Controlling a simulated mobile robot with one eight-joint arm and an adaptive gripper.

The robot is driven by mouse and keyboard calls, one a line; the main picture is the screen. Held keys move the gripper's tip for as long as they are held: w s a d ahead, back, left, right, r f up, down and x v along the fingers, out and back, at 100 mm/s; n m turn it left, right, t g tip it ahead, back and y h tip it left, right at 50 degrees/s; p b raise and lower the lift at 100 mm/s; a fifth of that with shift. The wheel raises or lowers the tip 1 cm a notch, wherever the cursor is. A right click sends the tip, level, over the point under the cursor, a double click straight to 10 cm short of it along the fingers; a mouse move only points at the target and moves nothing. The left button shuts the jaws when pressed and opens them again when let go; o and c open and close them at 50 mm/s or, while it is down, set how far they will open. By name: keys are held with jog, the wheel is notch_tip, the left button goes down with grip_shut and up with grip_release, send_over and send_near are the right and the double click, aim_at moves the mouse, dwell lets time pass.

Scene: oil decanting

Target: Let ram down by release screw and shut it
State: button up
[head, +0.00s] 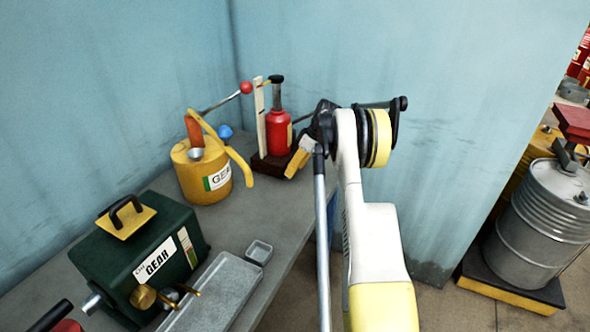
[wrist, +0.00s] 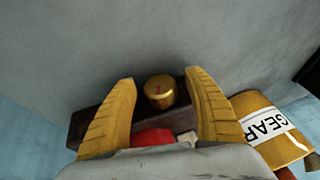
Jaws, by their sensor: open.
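The red bottle jack (head: 278,132) stands upright on a dark brown base (head: 272,168) at the back of the bench. Its dark ram (head: 277,90) stands up out of the body, beside a pale upright strip (head: 260,120). The brass release screw (wrist: 160,92), a round knob with a small red mark, shows in the wrist view; in the head view it is hidden. My gripper (wrist: 160,78) is open, its yellow fingers on either side of the knob with a gap at each side. In the head view my gripper (head: 298,160) is right of the jack.
A dark green GEAR tank (head: 150,255), a grey tray (head: 215,293) and a small dish (head: 259,252) are nearer. Blue walls close the back.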

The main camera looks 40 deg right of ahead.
jog(key=v, duration=1.2)
